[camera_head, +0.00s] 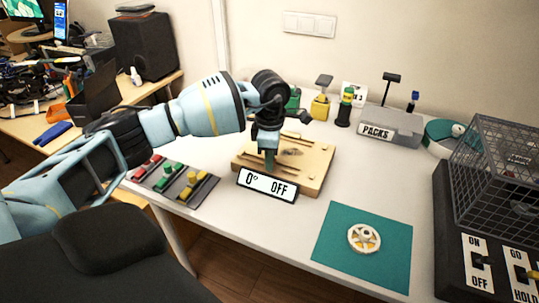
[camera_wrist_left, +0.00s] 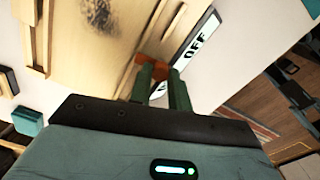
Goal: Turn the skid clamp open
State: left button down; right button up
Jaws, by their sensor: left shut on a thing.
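A light wooden board (camera_head: 318,170), which looks like the skid, lies on the white table with a dark smudge on its top. My left gripper (camera_head: 270,160) points down over its front left part. In the left wrist view the gripper's green fingers (camera_wrist_left: 161,88) are shut on a small orange-brown piece (camera_wrist_left: 155,68) at the board's edge, which looks like the clamp's handle. In the head view the fingers and wrist hide this piece. A sign (camera_head: 268,186) reading "0° OFF" stands at the board's front edge, close to the fingers. My right gripper is not in view.
Red, green and yellow blocks sit on a dark tray (camera_head: 176,183) left of the board. A teal mat (camera_head: 340,255) with a cream wheel (camera_head: 364,238) lies front right. A grey "PACKS" box (camera_head: 405,128) and a wire cage (camera_head: 500,165) stand to the right.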

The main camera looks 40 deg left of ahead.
pick_arm(q)
jog(key=n+p, duration=0.1)
jog(key=n, duration=0.1)
jog(key=n+p, duration=0.1)
jog(key=n, duration=0.1)
jog(key=shift+r+p, duration=0.3)
jog(key=shift+p, duration=0.05)
jog(key=n+p, duration=0.2)
jog(key=n, duration=0.3)
jog(key=shift+d+p, duration=0.1)
jog(key=shift+p, duration=0.2)
jog(key=n+p, duration=0.1)
jog(key=n, duration=0.2)
jog(key=shift+p, duration=0.4)
jog(key=n+p, duration=0.1)
jog(key=n, duration=0.2)
jog(key=shift+f+n+p, duration=0.15)
jog(key=shift+n+p, duration=0.25)
jog(key=shift+n, duration=0.5)
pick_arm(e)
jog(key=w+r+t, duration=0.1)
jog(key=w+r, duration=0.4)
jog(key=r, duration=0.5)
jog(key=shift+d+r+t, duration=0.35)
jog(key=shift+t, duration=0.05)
